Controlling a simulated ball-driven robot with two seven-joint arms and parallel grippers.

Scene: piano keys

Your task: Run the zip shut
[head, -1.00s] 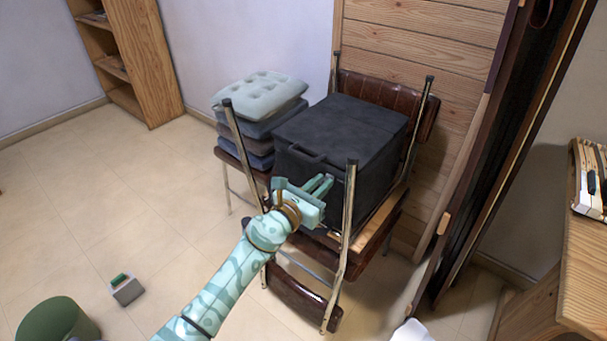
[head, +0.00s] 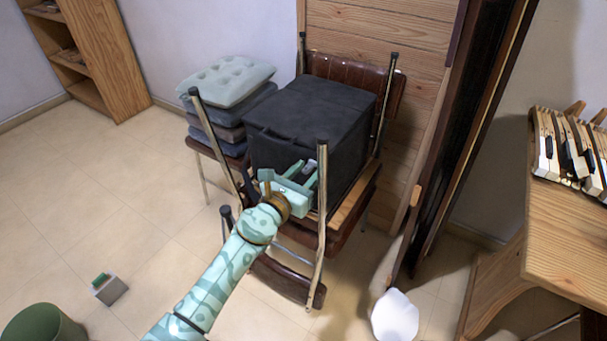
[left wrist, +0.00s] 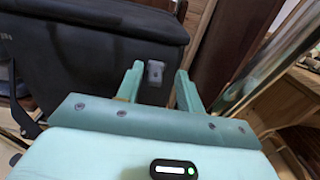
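A black fabric box-shaped bag (head: 318,110) with a strap handle on its front sits on a stacked brown chair. A small grey tab (left wrist: 154,73), which looks like the zip pull, is on the bag's dark side in the left wrist view. It also seems to show as a grey spot in the head view (head: 309,167). My left gripper (left wrist: 160,84) is open, its two fingers apart, with the tab appearing between the fingertips. I cannot tell whether they touch it. The zip's track is too dark to make out. My right gripper is not in view.
Upturned chair legs (head: 320,225) stand close beside my left gripper. Cushions (head: 228,82) are stacked left of the bag. A wooden bench (head: 568,235) with piano keys (head: 565,150) is at the right. A white rounded object (head: 395,316) is low on the right. Floor at left is mostly clear.

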